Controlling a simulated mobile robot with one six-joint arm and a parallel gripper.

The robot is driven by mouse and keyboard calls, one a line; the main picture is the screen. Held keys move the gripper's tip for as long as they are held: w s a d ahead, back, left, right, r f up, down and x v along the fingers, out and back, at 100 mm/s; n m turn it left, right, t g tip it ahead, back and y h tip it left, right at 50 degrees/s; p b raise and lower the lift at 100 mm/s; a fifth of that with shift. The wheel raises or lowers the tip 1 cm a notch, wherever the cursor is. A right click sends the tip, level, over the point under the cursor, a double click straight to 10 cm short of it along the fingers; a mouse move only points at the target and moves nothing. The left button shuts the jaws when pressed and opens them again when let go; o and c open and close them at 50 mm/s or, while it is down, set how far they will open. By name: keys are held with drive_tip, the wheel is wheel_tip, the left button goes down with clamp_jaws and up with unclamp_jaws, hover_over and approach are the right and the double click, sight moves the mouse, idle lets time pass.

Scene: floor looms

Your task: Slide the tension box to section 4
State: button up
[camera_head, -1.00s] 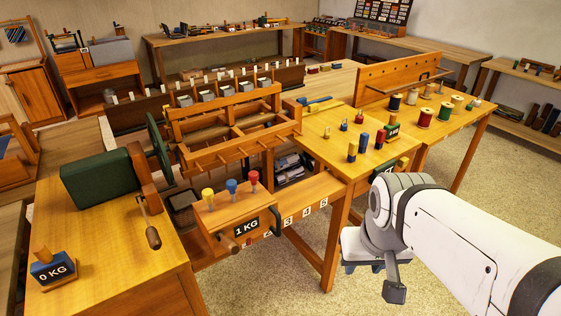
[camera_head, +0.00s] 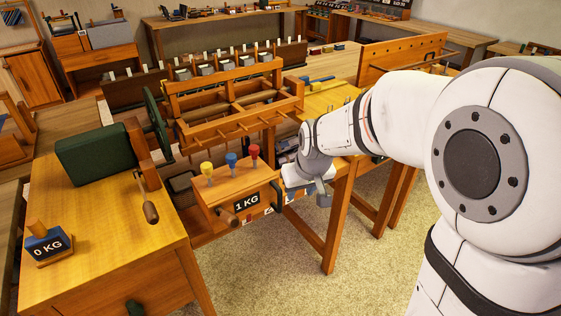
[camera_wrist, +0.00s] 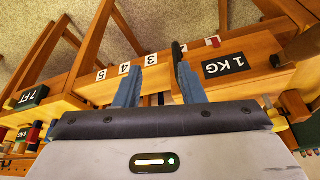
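The tension box (camera_head: 222,196) is wooden, with a "1 KG" plate and yellow, blue and red pegs on top. It sits on the loom's front rail, at the low-number end. Its black handle (camera_head: 277,196) is on its right side. In the wrist view the box (camera_wrist: 262,48) is at right and the handle (camera_wrist: 178,56) stands by the right fingertip. My gripper (camera_wrist: 157,72) is open; whether it touches the handle I cannot tell. In the head view my gripper (camera_head: 305,194) is just right of the handle. Section labels 3, 4 (camera_wrist: 124,69) and 5 show along the rail (camera_wrist: 110,83).
A "0 KG" weight block (camera_head: 47,245) stands on the left bench (camera_head: 110,240). The loom frame (camera_head: 225,100) rises behind the box. A wooden leg (camera_head: 338,220) stands below and right of my gripper. In the wrist view the rail beside labels 3 to 5 looks clear.

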drive_tip(key=n, duration=0.1)
hover_over(280, 201)
drive_tip(key=s, duration=0.1)
drive_tip(key=f, duration=0.3)
drive_tip(key=f+b, duration=0.1)
drive_tip(key=shift+s+d+f, duration=0.2)
drive_tip(key=shift+d, duration=0.15)
drive_tip(key=shift+b+x, duration=1.8)
drive_tip(key=shift+x, duration=1.95)
drive_tip(key=shift+a, duration=0.1)
drive_tip(key=shift+c, duration=0.3)
clamp_jaws()
drive_tip(key=shift+w, duration=0.1)
